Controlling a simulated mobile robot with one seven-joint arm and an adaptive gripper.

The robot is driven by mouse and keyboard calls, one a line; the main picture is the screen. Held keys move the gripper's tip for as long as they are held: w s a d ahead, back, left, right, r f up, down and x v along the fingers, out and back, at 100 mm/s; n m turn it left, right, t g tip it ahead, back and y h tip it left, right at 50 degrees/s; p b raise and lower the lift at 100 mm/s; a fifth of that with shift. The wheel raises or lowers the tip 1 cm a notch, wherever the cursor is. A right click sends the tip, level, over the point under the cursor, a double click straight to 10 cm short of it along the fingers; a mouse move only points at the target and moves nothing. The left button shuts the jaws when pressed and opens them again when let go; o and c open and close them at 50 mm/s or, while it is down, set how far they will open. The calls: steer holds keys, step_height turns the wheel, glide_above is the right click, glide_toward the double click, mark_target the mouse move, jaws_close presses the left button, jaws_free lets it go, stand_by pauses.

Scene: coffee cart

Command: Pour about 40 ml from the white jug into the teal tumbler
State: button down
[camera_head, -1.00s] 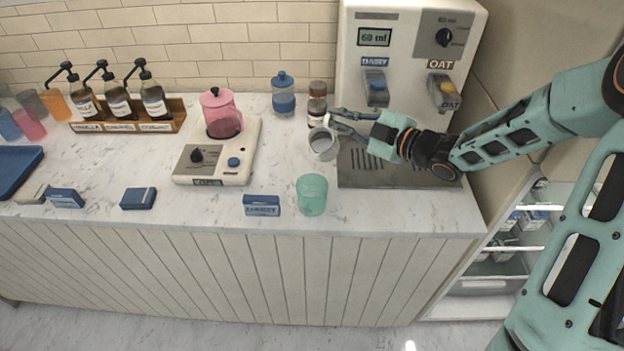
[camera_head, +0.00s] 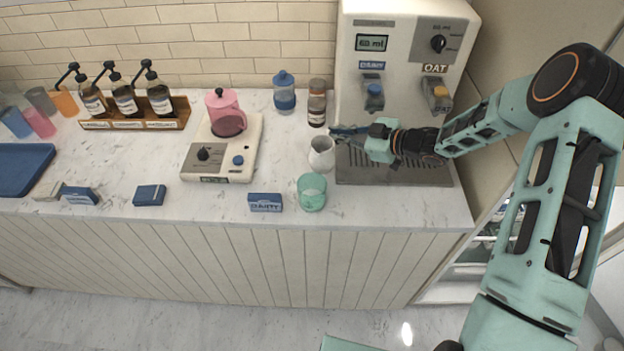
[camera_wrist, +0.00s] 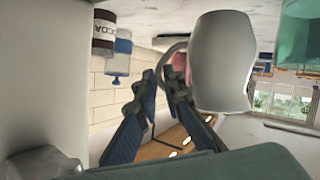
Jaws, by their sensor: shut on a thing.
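The white jug (camera_head: 321,155) stands upright, or nearly so, behind the teal tumbler in the head view; whether it touches the counter I cannot tell. It also fills the upper middle of the wrist view (camera_wrist: 222,62). My gripper (camera_head: 350,133) reaches in from the right and is shut on the jug's handle; its fingers show in the wrist view (camera_wrist: 165,92). The teal tumbler (camera_head: 312,193) stands on the counter near its front edge, and shows in the wrist view's upper right corner (camera_wrist: 305,32). I cannot make out liquid in either vessel.
The dispenser (camera_head: 405,65) with its drip tray (camera_head: 400,175) stands right of the jug. A cocoa jar (camera_head: 317,103) and a blue-lidded jar (camera_head: 284,92) stand behind. A pink pitcher (camera_head: 226,112) sits on a white appliance (camera_head: 222,150) to the left. A dairy sign (camera_head: 265,202) is beside the tumbler.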

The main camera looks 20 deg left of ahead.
steer(key=shift+w+f, duration=0.1)
steer(key=shift+f, duration=0.4)
